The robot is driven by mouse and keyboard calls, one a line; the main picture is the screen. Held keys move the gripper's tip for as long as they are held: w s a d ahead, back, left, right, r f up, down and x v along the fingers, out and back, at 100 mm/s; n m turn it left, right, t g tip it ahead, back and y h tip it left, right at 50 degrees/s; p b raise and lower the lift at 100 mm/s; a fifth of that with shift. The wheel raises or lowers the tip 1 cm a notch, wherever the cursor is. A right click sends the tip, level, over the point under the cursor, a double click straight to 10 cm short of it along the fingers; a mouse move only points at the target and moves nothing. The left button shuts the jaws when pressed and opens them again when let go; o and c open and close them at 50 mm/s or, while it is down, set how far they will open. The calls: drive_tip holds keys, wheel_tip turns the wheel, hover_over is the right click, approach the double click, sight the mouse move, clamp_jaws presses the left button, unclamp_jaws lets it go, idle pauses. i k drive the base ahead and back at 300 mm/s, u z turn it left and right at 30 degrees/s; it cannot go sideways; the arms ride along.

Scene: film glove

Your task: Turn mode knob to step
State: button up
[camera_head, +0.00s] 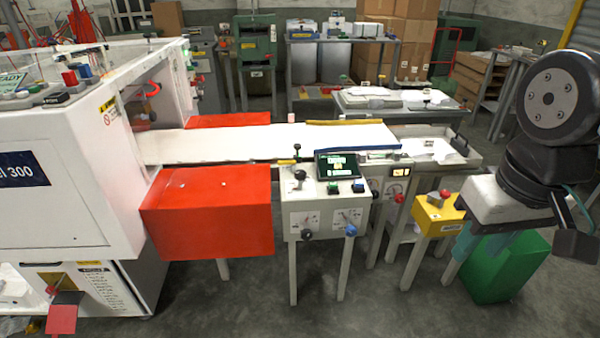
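A grey control box (325,207) stands on legs at the centre of the head view. Its front carries a black knob (306,235) at lower left and a blue knob (351,230) at lower right, each below a white dial plate. The labels are too small to read, so I cannot tell which is the mode knob or its setting. My gripper (478,245) hangs at the right, apart from the box, beyond the yellow box. Its teal fingers show only partly under its pale body, and their opening is unclear.
A yellow box (438,213) with a red button stands between my gripper and the control box. A red guard (210,212) flanks the box on the left. A green bin (510,268) is behind my gripper. The floor in front is clear.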

sight(300, 175)
drive_tip(key=k, duration=0.6)
drive_tip(key=u, duration=0.65)
drive_tip(key=i, duration=1.55)
drive_tip(key=z, duration=0.65)
